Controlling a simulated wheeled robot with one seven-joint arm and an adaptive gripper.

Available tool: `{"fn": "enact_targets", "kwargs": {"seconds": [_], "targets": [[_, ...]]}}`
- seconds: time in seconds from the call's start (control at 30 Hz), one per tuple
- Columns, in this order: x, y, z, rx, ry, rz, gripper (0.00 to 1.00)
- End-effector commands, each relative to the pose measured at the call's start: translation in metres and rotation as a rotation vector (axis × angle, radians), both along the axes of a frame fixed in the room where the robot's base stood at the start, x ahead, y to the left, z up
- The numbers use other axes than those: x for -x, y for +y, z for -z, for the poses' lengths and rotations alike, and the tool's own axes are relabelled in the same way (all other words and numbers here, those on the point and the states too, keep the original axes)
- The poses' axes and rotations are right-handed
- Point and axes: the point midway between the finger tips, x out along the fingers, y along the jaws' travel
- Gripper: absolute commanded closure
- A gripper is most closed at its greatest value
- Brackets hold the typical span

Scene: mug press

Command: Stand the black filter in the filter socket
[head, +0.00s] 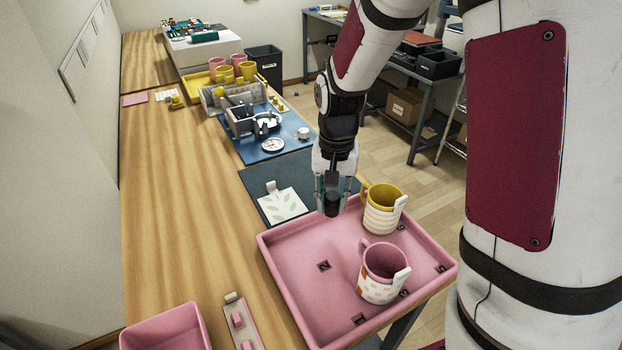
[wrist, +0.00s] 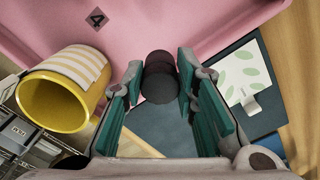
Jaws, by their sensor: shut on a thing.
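My gripper (head: 331,196) is shut on the black filter (head: 332,208), a short dark cylinder, and holds it over the back left edge of the pink tray. In the wrist view the filter (wrist: 159,82) sits between the teal finger pads of my gripper (wrist: 158,95), near their tips. Part of its side is hidden by the fingers. I cannot make out for certain which thing is the filter socket.
A yellow striped mug (head: 382,212) and a pink mug (head: 381,273) stand on the pink tray (head: 285,262). A leaf-print card (head: 281,206) lies on the dark mat (head: 262,180). Behind are a grey box (head: 240,121) and a round dial (head: 272,145) on a blue mat. Bare wood lies left.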

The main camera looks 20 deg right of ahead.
Motion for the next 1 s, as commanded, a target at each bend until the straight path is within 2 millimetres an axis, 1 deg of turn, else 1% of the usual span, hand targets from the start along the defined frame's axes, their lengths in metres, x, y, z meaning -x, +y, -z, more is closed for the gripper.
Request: {"fn": "enact_targets", "kwargs": {"seconds": [0.03, 0.3, 0.4, 0.5, 0.6, 0.77, 1.0], "targets": [[-0.013, -0.002, 0.002, 0.000, -0.001, 0.001, 1.00], [-0.078, -0.012, 0.008, 0.000, 0.000, -0.002, 1.00], [-0.101, -0.015, 0.010, 0.000, -0.001, -0.002, 1.00], [-0.119, -0.018, 0.012, 0.000, 0.000, -0.003, 1.00], [-0.130, -0.019, 0.012, 0.000, 0.000, -0.003, 1.00], [-0.134, -0.020, 0.016, 0.000, 0.002, -0.004, 1.00], [-0.134, -0.020, 0.045, 0.000, 0.002, -0.003, 1.00]]}}
